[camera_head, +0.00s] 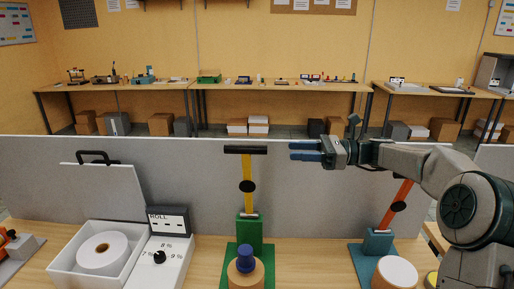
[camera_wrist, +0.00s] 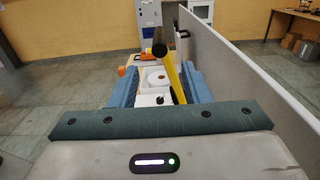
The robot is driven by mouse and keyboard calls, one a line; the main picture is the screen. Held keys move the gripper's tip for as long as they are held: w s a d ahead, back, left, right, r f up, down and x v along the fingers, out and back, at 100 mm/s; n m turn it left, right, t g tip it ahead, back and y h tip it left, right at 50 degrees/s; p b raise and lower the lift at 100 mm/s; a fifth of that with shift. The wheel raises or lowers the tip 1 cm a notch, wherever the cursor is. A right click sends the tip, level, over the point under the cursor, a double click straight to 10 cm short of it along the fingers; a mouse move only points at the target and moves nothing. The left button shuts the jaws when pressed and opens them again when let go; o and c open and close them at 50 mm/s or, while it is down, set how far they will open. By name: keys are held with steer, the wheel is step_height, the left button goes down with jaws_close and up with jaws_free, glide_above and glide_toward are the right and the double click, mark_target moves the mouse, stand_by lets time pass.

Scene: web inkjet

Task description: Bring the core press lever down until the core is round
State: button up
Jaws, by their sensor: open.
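A green press stand (camera_head: 249,234) has a yellow lever (camera_head: 248,172) standing nearly upright, with a black crossbar handle (camera_head: 245,150) on top. A tan core (camera_head: 245,274) with a blue plug (camera_head: 245,258) sits at its front; its roundness is hard to judge. My gripper (camera_head: 303,151) is open and empty, level with the handle and just right of it, its blue fingers pointing left. In the wrist view, the yellow lever (camera_wrist: 174,78) and its black handle end (camera_wrist: 159,49) show in the gap between the fingers, apparently beyond the tips.
A teal stand (camera_head: 377,242) with an orange lever (camera_head: 397,203) and a white-topped cylinder (camera_head: 395,272) is at right. At left are a white box (camera_head: 66,272) with a paper roll (camera_head: 103,252) and a ROLL panel (camera_head: 168,222). A grey partition (camera_head: 320,190) runs behind.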

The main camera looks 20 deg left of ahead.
mark_target(256, 150)
steer(key=p+x, duration=0.2)
steer(key=x, duration=0.9)
steer(key=shift+s+a, duration=0.15)
steer(key=shift+a, duration=0.05)
jaws_close()
